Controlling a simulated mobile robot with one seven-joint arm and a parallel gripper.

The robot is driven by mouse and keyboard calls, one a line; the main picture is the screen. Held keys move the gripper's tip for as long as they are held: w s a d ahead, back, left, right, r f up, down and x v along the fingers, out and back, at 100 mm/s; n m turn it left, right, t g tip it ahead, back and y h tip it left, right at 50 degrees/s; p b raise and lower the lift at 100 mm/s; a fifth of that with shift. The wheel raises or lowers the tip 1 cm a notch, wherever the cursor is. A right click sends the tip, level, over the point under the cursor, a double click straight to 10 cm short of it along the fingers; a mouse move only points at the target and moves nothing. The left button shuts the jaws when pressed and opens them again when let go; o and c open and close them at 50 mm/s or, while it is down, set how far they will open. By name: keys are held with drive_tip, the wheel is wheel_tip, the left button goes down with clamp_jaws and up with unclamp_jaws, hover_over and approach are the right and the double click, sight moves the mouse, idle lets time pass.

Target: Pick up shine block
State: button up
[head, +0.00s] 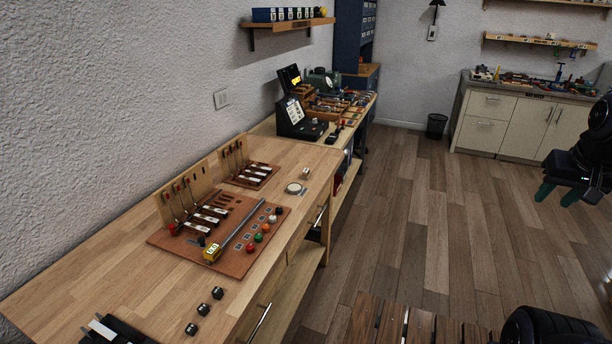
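No block can be read as the shine block at this size. Small candidates on the wooden bench (120,242) are a pale block with a dark mark (305,174) near a round white dish (293,188), a yellow lettered block (212,253) at the near end of a grey rail, and several black cubes with white marks (204,309) near the front. My gripper (567,193) hangs at the right edge over the floor, far from the bench. Its teal fingertips look spread apart, with nothing seen between them.
A brown board (178,244) carries key-like parts, a rail (243,228) and coloured balls (258,237). A black tray (110,330) lies at the bench's near end. A wall shelf (290,25) holds blue boxes. The wooden floor between bench and gripper is open; a slatted wooden surface lies below.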

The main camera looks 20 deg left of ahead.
drive_tip(key=o, duration=0.7)
drive_tip(key=shift+c, duration=0.2)
